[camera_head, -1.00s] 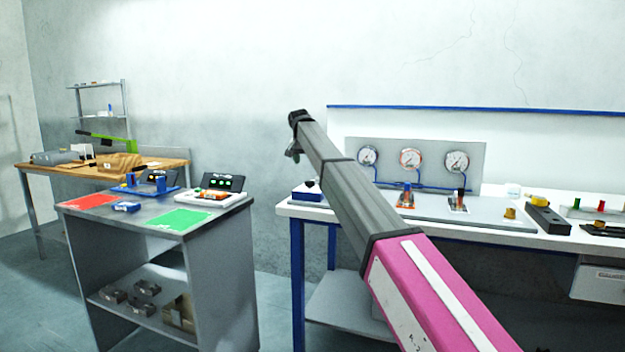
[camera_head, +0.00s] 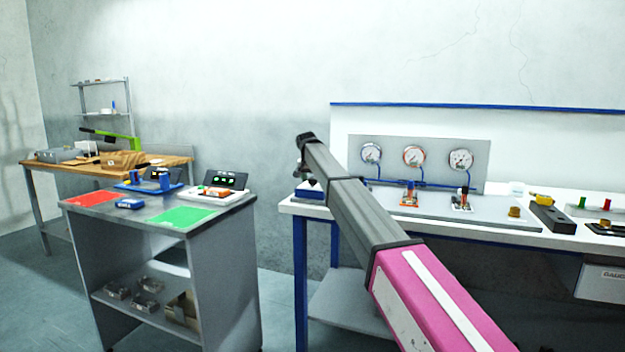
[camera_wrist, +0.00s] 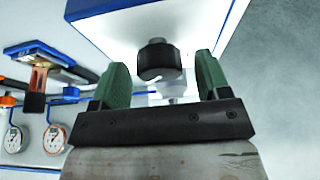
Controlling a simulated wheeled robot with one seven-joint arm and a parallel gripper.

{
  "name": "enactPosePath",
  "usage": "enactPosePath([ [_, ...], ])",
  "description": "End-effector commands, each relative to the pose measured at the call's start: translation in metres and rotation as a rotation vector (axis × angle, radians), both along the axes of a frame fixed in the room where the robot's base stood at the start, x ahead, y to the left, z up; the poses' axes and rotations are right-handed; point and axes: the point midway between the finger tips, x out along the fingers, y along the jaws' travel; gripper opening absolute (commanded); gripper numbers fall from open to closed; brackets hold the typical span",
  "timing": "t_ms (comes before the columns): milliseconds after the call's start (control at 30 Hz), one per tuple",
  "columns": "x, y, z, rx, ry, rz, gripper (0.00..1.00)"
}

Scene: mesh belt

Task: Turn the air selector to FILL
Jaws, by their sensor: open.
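A black knob (camera_wrist: 158,60) stands on a white box with blue edges (camera_wrist: 130,22) in the wrist view. It looks like the air selector, but no FILL marking is legible. My gripper (camera_wrist: 160,72) is open, with its two green fingers apart on either side of the knob in the picture; I cannot tell whether they reach around it. In the head view the box (camera_head: 308,194) sits at the bench's left end, and my arm partly covers it. My gripper (camera_head: 305,172) is small and dark there, just above the box.
Right of the box, a grey panel carries several gauges (camera_head: 414,156) with blue pipes. A grey cart (camera_head: 130,212) with red and green mats stands left, across a floor gap.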

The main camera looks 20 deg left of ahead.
Motion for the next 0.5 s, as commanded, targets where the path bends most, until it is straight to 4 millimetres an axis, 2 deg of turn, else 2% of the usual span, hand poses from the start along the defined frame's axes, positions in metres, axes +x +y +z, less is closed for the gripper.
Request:
enactPosePath([
  [200,0.0001,0.0001,-0.0002,0.0,0.0,0.0,0.7],
  [267,0.0002,0.0001,-0.0001,0.0,0.0,0.0,0.53],
  [300,0.0002,0.0001,-0.0001,0.0,0.0,0.0,0.4],
  [367,0.0001,0.0001,-0.0002,0.0,0.0,0.0,0.21],
  [500,0.0,0.0001,-0.0001,0.0,0.0,0.001,0.2],
])
